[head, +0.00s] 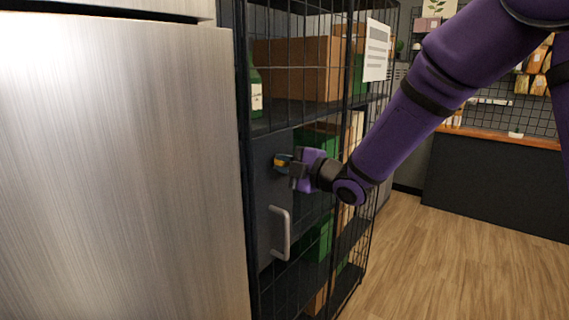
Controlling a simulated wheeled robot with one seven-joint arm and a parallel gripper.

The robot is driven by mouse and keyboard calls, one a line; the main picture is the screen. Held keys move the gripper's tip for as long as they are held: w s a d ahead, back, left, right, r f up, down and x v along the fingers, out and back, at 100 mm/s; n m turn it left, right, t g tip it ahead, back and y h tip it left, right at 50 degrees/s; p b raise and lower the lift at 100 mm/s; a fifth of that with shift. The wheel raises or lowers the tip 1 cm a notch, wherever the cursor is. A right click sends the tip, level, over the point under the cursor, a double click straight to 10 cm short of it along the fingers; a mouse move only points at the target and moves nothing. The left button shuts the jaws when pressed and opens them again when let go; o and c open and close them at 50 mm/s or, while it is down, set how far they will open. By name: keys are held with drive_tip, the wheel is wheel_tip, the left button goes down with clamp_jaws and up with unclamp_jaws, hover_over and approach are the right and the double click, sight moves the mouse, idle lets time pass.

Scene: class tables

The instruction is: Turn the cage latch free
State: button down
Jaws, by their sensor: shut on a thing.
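The cage (247,190) is a black wire-mesh enclosure with shelves, right of a steel appliance. A pale grey bar handle (280,233) is fixed upright on the same panel below the latch.
A large brushed-steel appliance (120,170) fills the left side, close to the cage. Inside the cage are cardboard boxes (297,68), a green bottle (255,92) and green boxes. A white notice (377,50) hangs on the mesh. Wooden floor (440,270) is clear at the lower right.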

drive_tip(key=shift+n, duration=1.2)
drive_tip(key=shift+f, duration=0.1)
drive_tip(key=c, duration=1.1)
unclamp_jaws()
drive_tip(key=shift+c, duration=0.2)
drive_tip(key=v, duration=1)
drive_tip(key=shift+s+d, duration=0.3)
